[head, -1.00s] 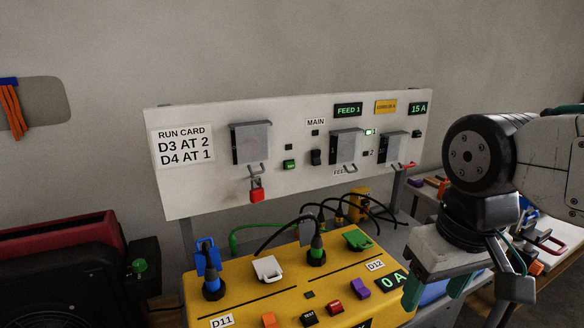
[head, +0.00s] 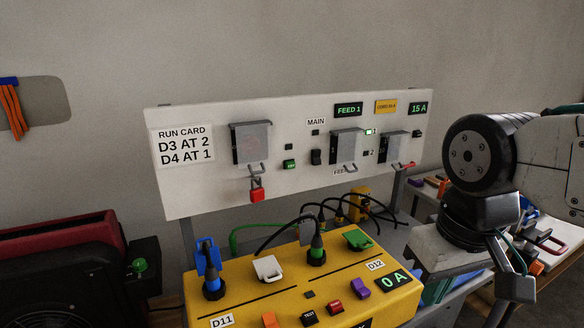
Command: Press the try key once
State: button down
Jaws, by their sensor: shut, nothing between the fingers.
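A small green key (head: 289,164) with tiny lettering sits on the white upright panel (head: 200,195), left of a black rocker switch and below the MAIN label. Its lettering is too small to read for certain; it looks like the try key. My gripper (head: 434,290) hangs at the lower right, beside the yellow box's right end. Its teal fingers are together and empty, well apart from the green key.
The yellow box (head: 240,303) in front carries plugs, coloured keys, a black TEST key (head: 309,318) and a 0 A display (head: 394,281). A red padlock (head: 257,190) hangs below the left grey cover (head: 250,144). Black cables arch behind the box.

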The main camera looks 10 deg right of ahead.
aim_at(287, 164)
jog(key=z, duration=0.05)
jog(key=k, duration=0.5)
jog(key=z, duration=1.1)
jog(key=i, duration=0.65)
jog(key=u, duration=2.05)
